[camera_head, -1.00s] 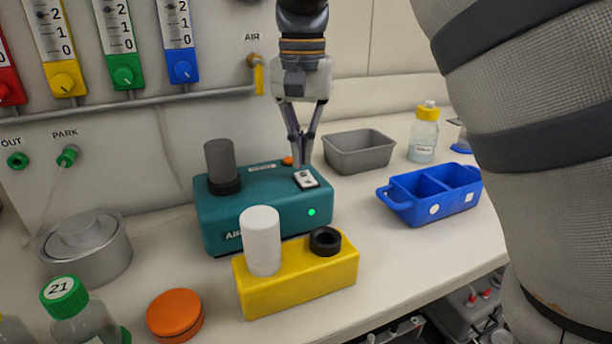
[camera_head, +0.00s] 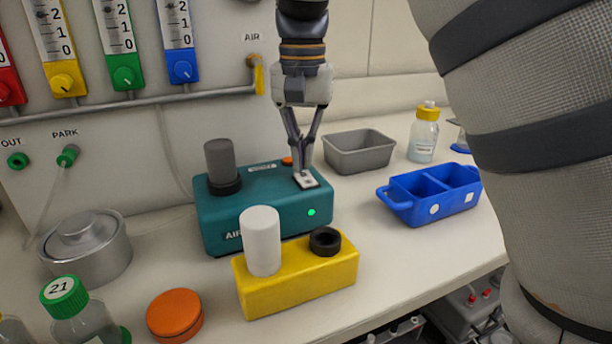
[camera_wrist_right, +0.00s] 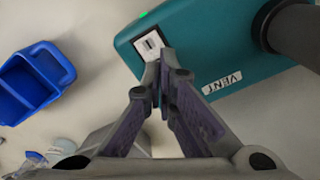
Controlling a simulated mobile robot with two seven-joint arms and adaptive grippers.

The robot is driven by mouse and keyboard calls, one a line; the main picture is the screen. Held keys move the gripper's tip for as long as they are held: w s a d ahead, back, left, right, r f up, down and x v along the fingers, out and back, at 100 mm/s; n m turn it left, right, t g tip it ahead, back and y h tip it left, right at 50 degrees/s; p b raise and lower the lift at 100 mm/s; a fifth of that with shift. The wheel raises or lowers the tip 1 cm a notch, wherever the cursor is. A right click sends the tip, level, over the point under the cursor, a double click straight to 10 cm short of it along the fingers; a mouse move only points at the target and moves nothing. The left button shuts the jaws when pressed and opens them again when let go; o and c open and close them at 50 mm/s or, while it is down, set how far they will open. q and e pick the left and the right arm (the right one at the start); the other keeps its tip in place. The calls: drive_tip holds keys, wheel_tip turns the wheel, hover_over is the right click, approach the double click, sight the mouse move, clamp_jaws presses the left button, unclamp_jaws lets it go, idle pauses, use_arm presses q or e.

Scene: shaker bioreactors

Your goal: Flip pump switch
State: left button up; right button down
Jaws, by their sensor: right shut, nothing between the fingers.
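The teal pump (camera_head: 265,215) stands on the bench with a grey cylinder on its top left and a lit green light on its front. Its switch (camera_head: 308,180) is a small rocker on a white plate at the top right; it also shows in the right wrist view (camera_wrist_right: 149,43). My right gripper (camera_head: 301,172) points down with its fingertips together and empty, at the back edge of the switch plate. In the wrist view its tips (camera_wrist_right: 159,56) overlap the plate's edge; I cannot tell whether they touch the rocker. My left gripper is not in view.
A yellow block (camera_head: 300,285) with a white cylinder stands in front of the pump. A grey bin (camera_head: 360,155) and a blue two-part tray (camera_head: 410,210) stand to the right. An orange lid (camera_head: 174,314) lies at the front left.

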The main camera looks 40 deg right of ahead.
sight(303, 174)
drive_tip(key=shift+f, duration=0.9)
drive_tip(key=shift+r, duration=0.1)
drive_tip(key=shift+r, duration=3.45)
